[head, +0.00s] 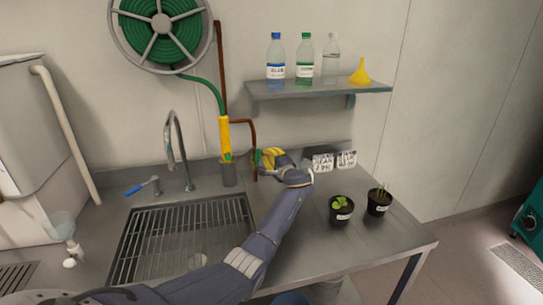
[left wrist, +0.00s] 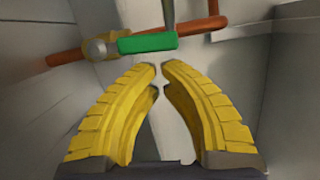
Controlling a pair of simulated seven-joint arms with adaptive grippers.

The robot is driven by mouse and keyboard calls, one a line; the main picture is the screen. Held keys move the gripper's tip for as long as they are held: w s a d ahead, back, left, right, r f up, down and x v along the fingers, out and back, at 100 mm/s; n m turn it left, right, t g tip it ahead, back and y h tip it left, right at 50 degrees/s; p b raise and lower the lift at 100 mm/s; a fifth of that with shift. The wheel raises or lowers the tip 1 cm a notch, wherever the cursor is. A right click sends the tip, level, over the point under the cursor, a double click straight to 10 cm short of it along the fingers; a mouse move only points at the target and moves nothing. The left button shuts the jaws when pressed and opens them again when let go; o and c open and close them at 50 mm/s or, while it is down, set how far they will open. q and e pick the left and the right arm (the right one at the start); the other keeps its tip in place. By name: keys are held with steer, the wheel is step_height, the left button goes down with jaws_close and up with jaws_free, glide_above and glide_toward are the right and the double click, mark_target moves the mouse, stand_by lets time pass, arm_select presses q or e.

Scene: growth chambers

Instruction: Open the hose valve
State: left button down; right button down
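The hose valve has a green handle (left wrist: 147,44) and a brass body (left wrist: 98,48) on a copper pipe (left wrist: 62,58) in the left wrist view. In the head view, the green handle (head: 257,156) shows at the lower end of the copper pipe on the wall. My left gripper (left wrist: 159,67) has yellow fingers whose tips nearly meet, with nothing between them. The tips are just short of the handle in that view; I cannot tell whether they touch it. The left gripper (head: 267,156) also shows beside the pipe in the head view. My right gripper is not in view.
A green hose reel (head: 160,25) hangs above, with a yellow nozzle (head: 225,135) in a grey holder. A sink (head: 120,262) and tap (head: 180,150) are left. Potted plants (head: 341,212) (head: 378,202) stand right. A shelf (head: 320,89) holds bottles and a funnel (head: 360,73).

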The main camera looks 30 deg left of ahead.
arm_select(q)
steer(key=shift+s, duration=0.1)
stand_by(0.3)
steer(key=shift+s+a+r+n, duration=0.25)
steer(key=shift+s+a+n, duration=0.3)
steer(key=shift+n, duration=0.15)
steer(key=shift+w, duration=0.15)
